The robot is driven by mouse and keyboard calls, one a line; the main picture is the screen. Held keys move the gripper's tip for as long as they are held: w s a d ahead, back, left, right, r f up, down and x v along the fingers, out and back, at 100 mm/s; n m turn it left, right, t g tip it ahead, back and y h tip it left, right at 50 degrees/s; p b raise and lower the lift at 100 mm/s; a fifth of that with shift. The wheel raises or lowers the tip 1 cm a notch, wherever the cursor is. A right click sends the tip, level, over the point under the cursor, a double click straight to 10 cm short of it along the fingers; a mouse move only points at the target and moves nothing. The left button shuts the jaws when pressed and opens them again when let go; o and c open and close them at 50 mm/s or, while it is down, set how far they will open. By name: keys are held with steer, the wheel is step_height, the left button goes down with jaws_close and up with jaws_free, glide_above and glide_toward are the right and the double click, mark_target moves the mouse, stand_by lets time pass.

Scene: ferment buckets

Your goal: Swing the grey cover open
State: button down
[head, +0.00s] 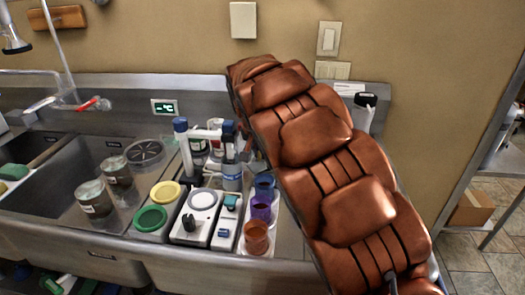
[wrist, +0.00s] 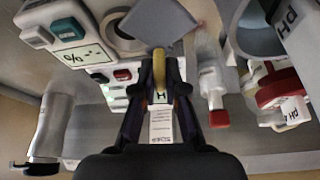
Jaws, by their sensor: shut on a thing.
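In the wrist view, a grey flat panel (wrist: 160,22), which looks like the grey cover, lies just past my fingertips. A small yellow piece (wrist: 161,62) stands at its near edge. My gripper (wrist: 160,88) has its dark fingers shut on this yellow piece. I cannot tell how far the cover is swung, and its hinge is not visible. A white label with a black letter shows between and below the fingers. In the head view, my brown-padded arm hides my gripper, and I cannot make out the cover there.
Beside the fingers are a white device with a percent display (wrist: 72,58), a red-capped tube (wrist: 216,90) and a red-and-white bottle (wrist: 283,95). On the steel counter are a green-lidded bucket (head: 150,218), a yellow-lidded one (head: 164,191), jars (head: 92,197) and coloured cups (head: 256,238).

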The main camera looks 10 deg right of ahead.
mark_target(256, 168)
steer(key=c, duration=1.2)
jaws_free()
steer(key=shift+r, duration=0.1)
steer(key=v, duration=1.1)
steer(key=shift+s+r, duration=0.25)
steer(key=shift+r, duration=0.1)
